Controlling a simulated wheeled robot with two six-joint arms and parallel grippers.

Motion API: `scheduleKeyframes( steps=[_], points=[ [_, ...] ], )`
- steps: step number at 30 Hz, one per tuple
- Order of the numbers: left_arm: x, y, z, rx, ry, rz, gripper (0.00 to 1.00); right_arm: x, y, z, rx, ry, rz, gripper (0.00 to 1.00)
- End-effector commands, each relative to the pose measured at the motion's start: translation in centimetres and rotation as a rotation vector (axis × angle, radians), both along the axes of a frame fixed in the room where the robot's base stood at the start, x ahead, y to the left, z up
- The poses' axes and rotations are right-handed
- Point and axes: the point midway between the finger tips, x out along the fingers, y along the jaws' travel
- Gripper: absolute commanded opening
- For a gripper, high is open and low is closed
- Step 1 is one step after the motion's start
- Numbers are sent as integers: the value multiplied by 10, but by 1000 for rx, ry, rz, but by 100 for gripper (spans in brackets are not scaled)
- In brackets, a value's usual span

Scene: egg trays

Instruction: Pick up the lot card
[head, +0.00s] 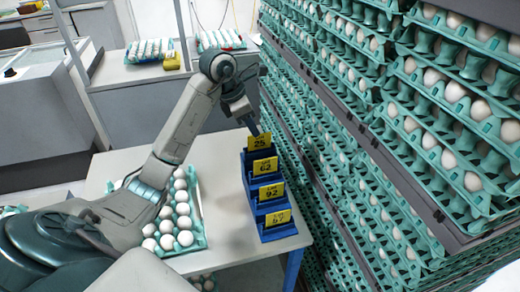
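Yellow lot cards stand in a row in a blue holder (283,233) on the table. From far to near they are the card marked 25 (260,142), the card marked 62 (265,166), the card marked 92 (271,191) and the nearest card (278,217), whose number looks like 67. My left gripper (254,130) points down just above the top edge of the card marked 25. Its fingers look narrow and close together; I cannot tell whether they touch or grip the card. My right gripper is not in view.
An egg tray (200,241) with white eggs lies on the white table (228,247), left of the holder and partly under my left arm. Tall stacks of egg trays (440,110) rise close on the right. A back counter (125,75) holds more trays.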

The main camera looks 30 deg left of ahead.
Motion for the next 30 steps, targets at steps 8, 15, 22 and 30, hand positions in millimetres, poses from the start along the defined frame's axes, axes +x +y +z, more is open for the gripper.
scheduleKeyframes(
  steps=[8,15,22,30],
  points=[
    [9,-12,-27,-5,4,-1,30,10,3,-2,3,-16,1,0],
    [16,-18,-48,-2,0,-2,30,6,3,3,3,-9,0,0],
    [16,-18,-50,-2,-1,-1,28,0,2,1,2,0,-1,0],
    [16,-18,-49,-2,-1,-1,0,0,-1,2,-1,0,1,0]
  ],
)
